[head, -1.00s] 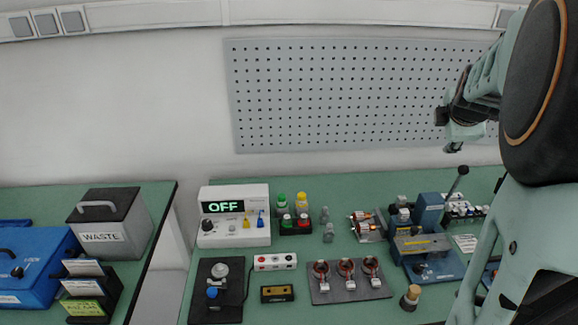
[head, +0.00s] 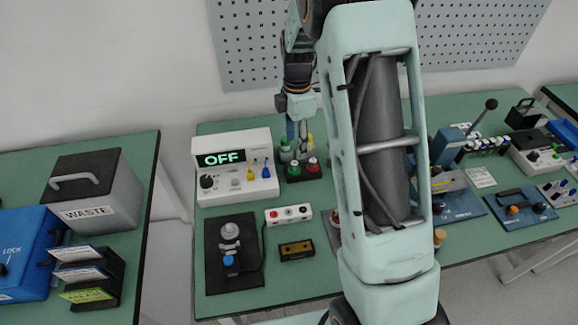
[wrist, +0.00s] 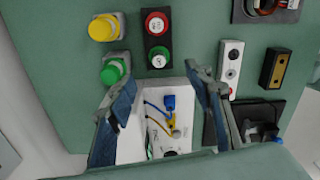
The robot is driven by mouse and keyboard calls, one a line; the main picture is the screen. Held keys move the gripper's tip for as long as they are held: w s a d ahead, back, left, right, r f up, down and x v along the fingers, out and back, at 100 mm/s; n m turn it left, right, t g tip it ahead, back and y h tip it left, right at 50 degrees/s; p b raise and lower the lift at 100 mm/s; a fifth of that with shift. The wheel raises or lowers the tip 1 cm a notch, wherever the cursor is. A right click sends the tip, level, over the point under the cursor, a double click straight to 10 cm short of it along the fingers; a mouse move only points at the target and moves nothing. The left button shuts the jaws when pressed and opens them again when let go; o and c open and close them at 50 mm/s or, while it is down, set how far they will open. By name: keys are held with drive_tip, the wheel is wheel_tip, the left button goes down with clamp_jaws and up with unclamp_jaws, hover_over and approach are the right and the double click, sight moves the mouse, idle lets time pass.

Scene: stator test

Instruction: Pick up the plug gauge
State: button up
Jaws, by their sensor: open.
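The plug gauge is not certain to pick out. The likeliest match is a pair of round pieces, one red-topped (wrist: 156,23) and one green-topped (wrist: 158,57), standing in a black block with small pale labels. The head view shows the black block (head: 305,175) right of the OFF meter. My gripper (wrist: 155,85) is open and empty, its fingers spread and pointing down above the bench. In the wrist view, the pair lies just beyond the fingertips. In the head view, my gripper (head: 298,140) is above and behind the block, partly overlapping the bottles.
The meter (head: 236,168) with blue and yellow leads lies below the fingers. A button box (head: 288,214) and a small black-yellow block (head: 296,250) are in front. My arm hides the bench's middle.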

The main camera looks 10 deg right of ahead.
sight(294, 163)
wheel_tip(294, 163, down, 4)
drive_tip(key=shift+s+f, duration=0.1)
drive_tip(key=shift+a+f+p, duration=0.1)
drive_tip(key=shift+f+p, duration=0.7)
drive_tip(key=shift+f, duration=1.75)
clamp_jaws()
